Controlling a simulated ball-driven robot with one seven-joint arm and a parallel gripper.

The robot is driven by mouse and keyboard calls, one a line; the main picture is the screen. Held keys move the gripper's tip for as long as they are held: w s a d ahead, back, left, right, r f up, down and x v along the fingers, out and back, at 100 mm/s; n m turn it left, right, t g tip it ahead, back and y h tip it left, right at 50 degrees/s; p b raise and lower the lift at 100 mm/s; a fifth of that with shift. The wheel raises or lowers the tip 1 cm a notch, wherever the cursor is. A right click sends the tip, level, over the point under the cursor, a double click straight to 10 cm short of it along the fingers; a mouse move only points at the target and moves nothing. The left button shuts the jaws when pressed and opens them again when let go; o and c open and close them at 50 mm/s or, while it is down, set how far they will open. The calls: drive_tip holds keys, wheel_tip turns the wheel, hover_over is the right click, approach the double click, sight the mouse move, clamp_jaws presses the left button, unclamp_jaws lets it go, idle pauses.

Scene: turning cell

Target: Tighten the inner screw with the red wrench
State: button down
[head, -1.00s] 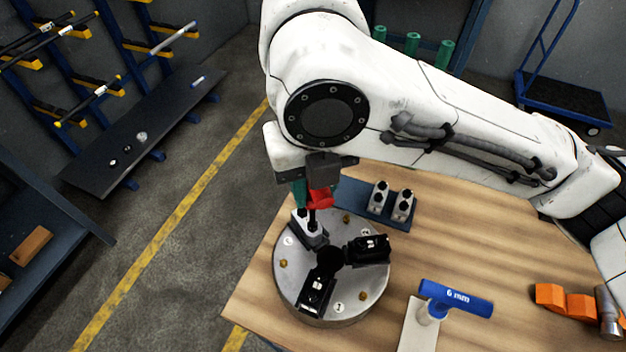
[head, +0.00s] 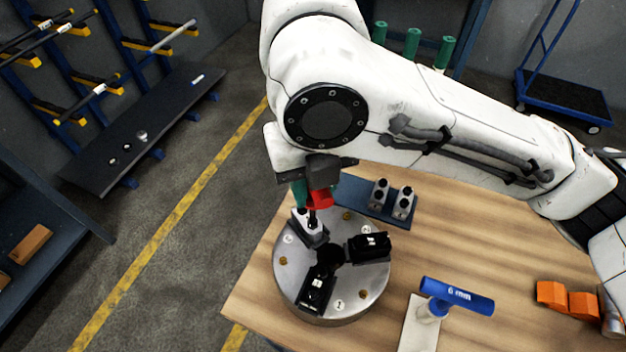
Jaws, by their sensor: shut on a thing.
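My gripper (head: 318,185) is shut on the red wrench (head: 320,199), whose dark shank points down at the light grey jaw (head: 309,226) on the round chuck (head: 284,290). The shank's tip is at this jaw's top; whether it sits in the inner screw cannot be told, as the screw is hidden. The chuck lies flat on the wooden table, with two black jaws (head: 368,246) (head: 317,290) and numbered marks on its face.
A blue tray (head: 352,190) with two grey jaws (head: 380,193) stands behind the chuck. A blue 6 mm wrench (head: 458,297) stands in a holder at the front. Orange blocks (head: 552,294) lie at the right. Table between them is clear.

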drive_tip(key=shift+f, duration=0.2)
idle(0.4)
drive_tip(key=shift+m+p, duration=0.85)
drive_tip(key=shift+m, duration=0.35)
drive_tip(key=shift+r+m+p, duration=0.1)
drive_tip(key=shift+m+p, duration=0.4)
drive_tip(key=shift+m, duration=0.1)
